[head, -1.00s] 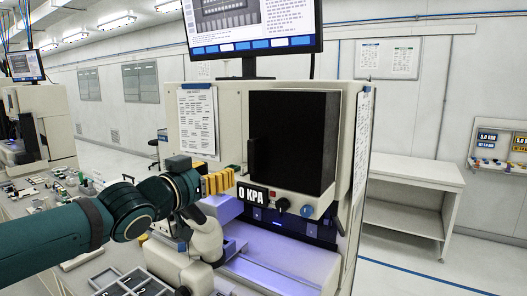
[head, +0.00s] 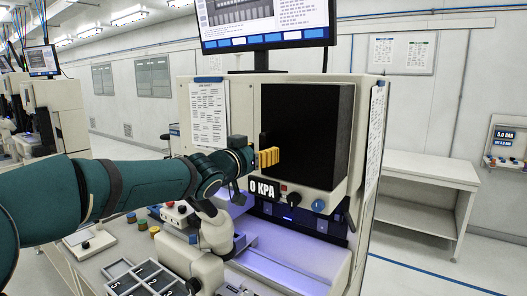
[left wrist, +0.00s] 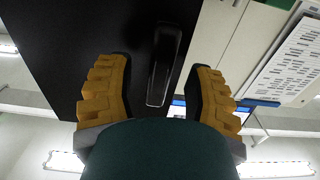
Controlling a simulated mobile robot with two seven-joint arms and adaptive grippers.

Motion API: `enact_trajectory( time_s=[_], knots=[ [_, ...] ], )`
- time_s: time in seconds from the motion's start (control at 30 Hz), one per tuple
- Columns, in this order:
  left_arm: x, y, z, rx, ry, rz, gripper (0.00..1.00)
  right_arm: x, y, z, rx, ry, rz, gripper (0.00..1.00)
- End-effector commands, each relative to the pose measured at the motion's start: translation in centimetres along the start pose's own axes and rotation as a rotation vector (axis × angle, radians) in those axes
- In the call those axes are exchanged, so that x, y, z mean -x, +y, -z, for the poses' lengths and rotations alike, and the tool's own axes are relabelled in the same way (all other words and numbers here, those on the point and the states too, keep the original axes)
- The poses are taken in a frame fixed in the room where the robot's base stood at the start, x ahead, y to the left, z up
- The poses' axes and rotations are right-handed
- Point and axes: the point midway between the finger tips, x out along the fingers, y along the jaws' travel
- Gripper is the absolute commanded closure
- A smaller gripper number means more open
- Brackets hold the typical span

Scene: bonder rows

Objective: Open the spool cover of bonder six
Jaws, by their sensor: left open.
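The spool cover (head: 310,135) is a dark, box-like panel on the front of the cream bonder (head: 243,110), and it looks closed. In the left wrist view the black cover (left wrist: 75,45) fills the upper left, with a black upright handle (left wrist: 164,62) near its edge. My left gripper (head: 268,157), with yellow fingers, is at the cover's left edge. In the left wrist view its open fingers (left wrist: 160,85) stand on either side of the handle, apart from it. The handle is mostly hidden behind the fingers in the head view. My right gripper is not in view.
Below the cover are a "0 KPA" display (head: 263,190) and a blue knob (head: 319,206). A microscope (head: 215,230) and a compartment tray (head: 148,280) stand on the bench in front. A white side table (head: 430,170) is at the right. A monitor (head: 265,22) sits on top.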

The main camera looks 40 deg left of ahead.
Motion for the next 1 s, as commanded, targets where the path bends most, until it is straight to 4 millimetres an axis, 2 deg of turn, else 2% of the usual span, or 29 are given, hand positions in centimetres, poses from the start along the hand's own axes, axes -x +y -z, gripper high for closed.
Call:
enact_trajectory(
  time_s=[0.2, 0.5, 0.53, 0.67, 0.7, 1.0],
  knots=[
    [-1.4, 0.0, 0.0, 0.001, 0.000, 0.000, 0.47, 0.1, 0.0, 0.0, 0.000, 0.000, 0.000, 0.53],
    [-1.5, 0.0, 0.0, 0.001, 0.001, 0.000, 0.47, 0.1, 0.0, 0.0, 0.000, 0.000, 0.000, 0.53],
    [-1.5, 0.0, 0.0, 0.001, 0.001, 0.000, 0.52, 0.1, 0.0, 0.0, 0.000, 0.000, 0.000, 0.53],
    [-1.5, 0.0, 0.0, 0.001, 0.001, 0.000, 0.97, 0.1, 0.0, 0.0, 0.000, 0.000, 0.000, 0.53],
    [-1.5, 0.0, 0.0, 0.001, 0.001, 0.000, 1.00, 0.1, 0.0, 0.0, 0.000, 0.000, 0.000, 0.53],
    [-1.5, 0.0, 0.0, 0.001, 0.001, 0.000, 1.00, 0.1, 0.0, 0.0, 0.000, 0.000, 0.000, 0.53]
  ],
)
